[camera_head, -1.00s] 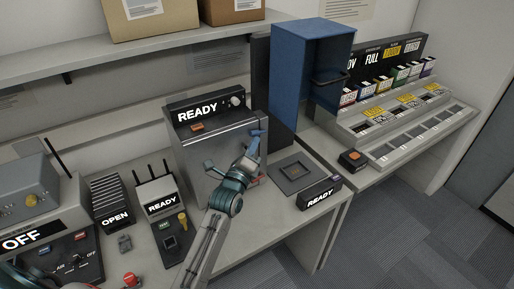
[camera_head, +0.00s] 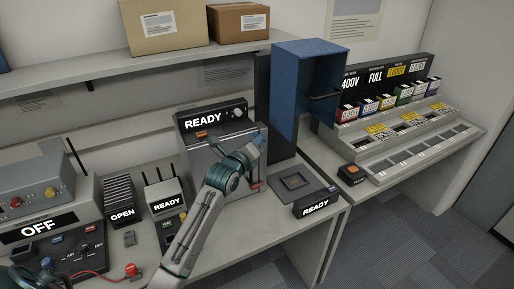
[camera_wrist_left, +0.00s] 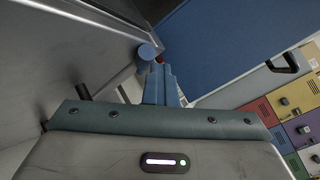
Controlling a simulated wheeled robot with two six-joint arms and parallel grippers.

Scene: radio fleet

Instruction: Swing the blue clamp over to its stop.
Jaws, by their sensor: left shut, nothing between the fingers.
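In the left wrist view, a round blue knob (camera_wrist_left: 147,52), which looks like the end of the blue clamp, sits just beyond my left fingertips, slightly left of them. My left gripper (camera_wrist_left: 160,78) is shut with its blue fingers together and nothing between them. Whether the fingers touch the knob I cannot tell. In the head view, my left gripper (camera_head: 258,139) is at the right front of the grey machine marked READY (camera_head: 203,118). My wrist covers part of its front, and I cannot separate the clamp from my fingers there.
A blue open cabinet (camera_head: 303,62) with a dark handle stands just behind and right of my gripper. A flat tester (camera_head: 294,181) marked READY lies to the right on the bench. A red part (camera_head: 256,186) sits low beside the machine. Floor is free at the lower right.

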